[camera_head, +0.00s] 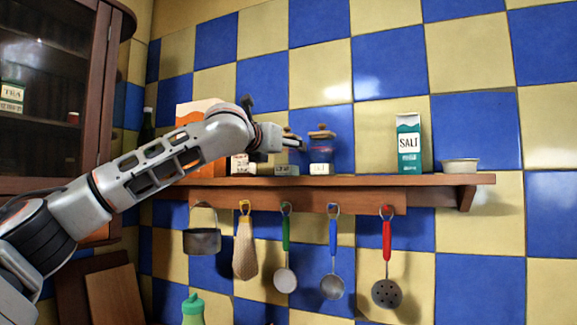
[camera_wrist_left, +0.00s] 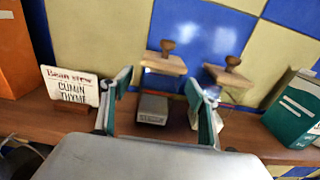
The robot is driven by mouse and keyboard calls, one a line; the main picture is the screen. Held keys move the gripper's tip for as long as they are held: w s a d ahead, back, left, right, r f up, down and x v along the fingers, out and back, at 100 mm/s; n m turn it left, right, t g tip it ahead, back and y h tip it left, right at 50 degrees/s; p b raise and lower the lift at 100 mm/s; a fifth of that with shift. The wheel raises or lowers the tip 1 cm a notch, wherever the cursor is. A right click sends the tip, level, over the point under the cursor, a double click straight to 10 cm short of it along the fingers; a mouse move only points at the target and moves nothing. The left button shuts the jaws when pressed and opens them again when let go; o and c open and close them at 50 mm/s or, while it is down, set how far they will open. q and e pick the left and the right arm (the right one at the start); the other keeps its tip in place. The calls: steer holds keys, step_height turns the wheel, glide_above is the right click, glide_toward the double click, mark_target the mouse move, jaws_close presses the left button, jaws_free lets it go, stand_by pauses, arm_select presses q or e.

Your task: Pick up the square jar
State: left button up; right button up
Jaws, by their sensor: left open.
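Two clear jars with knobbed wooden lids stand on the wooden shelf. The left jar (camera_wrist_left: 152,108) has a square-cornered lid and a grey labelled lower part, and shows between my fingers in the left wrist view. In the head view its lower part (camera_head: 287,169) shows below my gripper, which hides most of it. The other jar (camera_head: 321,155) stands just right of it; in the left wrist view its lid (camera_wrist_left: 228,79) shows beyond the right finger. My left gripper (camera_head: 297,143) is open, with its fingers (camera_wrist_left: 160,92) on either side of the left jar; contact cannot be told. My right gripper is out of view.
On the shelf (camera_head: 450,180) stand a recipe card (camera_wrist_left: 70,88), an orange box (camera_wrist_left: 12,50), a salt carton (camera_head: 409,145) and a small bowl (camera_head: 460,166). Utensils and a pan (camera_head: 202,241) hang below. The tiled wall is close behind; a cabinet (camera_head: 100,90) stands left.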

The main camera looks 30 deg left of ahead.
arm_select(q)
steer(key=shift+w+r, duration=0.15)
steer(key=shift+w, duration=0.2)
steer(key=c, duration=1.5)
steer(key=shift+r, duration=0.1)
